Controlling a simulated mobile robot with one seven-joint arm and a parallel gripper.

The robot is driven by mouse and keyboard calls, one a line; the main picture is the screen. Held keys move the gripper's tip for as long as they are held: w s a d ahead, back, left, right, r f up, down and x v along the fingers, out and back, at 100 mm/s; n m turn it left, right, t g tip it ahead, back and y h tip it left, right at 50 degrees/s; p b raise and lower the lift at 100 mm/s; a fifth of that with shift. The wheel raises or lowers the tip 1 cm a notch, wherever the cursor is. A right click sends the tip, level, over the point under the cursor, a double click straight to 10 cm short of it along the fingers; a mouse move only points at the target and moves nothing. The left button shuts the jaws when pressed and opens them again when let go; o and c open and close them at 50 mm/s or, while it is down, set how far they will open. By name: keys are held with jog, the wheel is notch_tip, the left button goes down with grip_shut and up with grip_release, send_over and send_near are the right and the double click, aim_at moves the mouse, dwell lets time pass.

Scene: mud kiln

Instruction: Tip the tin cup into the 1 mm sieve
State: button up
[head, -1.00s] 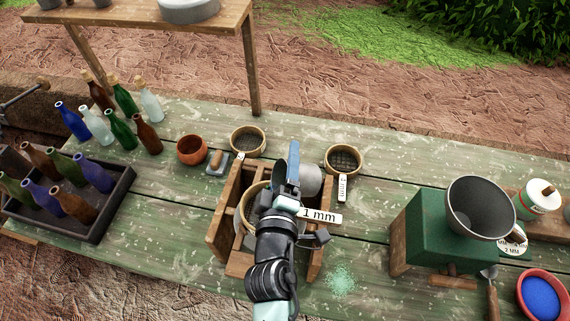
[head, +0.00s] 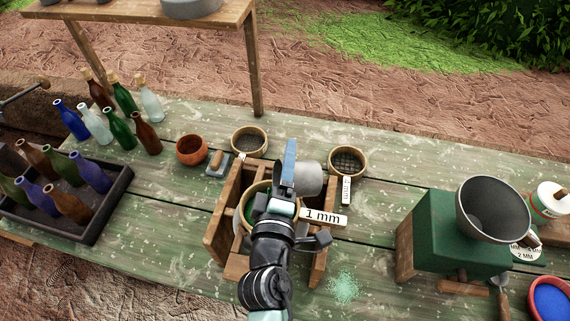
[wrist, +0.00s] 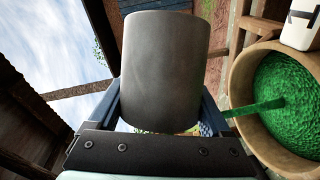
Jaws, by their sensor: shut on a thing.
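My gripper (head: 289,182) is shut on the grey tin cup (head: 309,179), above the wooden stand. The cup also shows large between the fingers in the wrist view (wrist: 160,65). It is tipped over on its side, its mouth out of sight. The 1 mm sieve (wrist: 243,82), a round wooden-rimmed one, sits in the stand just left of the cup in the head view (head: 250,190), partly hidden by my arm. Green grains (wrist: 292,100) cover its inside, and a green stream (wrist: 255,108) runs into it. The 1 mm label (head: 323,217) is beside my wrist.
The wooden stand (head: 222,222) is under my arm. Two other sieves (head: 248,140) (head: 347,161) stand behind it. A green mill (head: 445,238) with a metal hopper is at right. Pale green grains (head: 344,287) lie on the table. Bottles (head: 118,130) stand at left.

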jog(key=shift+a+f+n+t+b, duration=0.3)
jog(key=shift+n+b, duration=0.55)
jog(key=shift+b, duration=0.45)
jog(key=shift+a+f+n+t+b, duration=0.25)
jog(key=shift+f+n+b, duration=0.15)
jog(key=shift+n+b, duration=0.7)
jog(key=shift+a+h+b, duration=0.1)
jog(key=shift+h+b, duration=0.2)
jog(key=shift+b, duration=0.2)
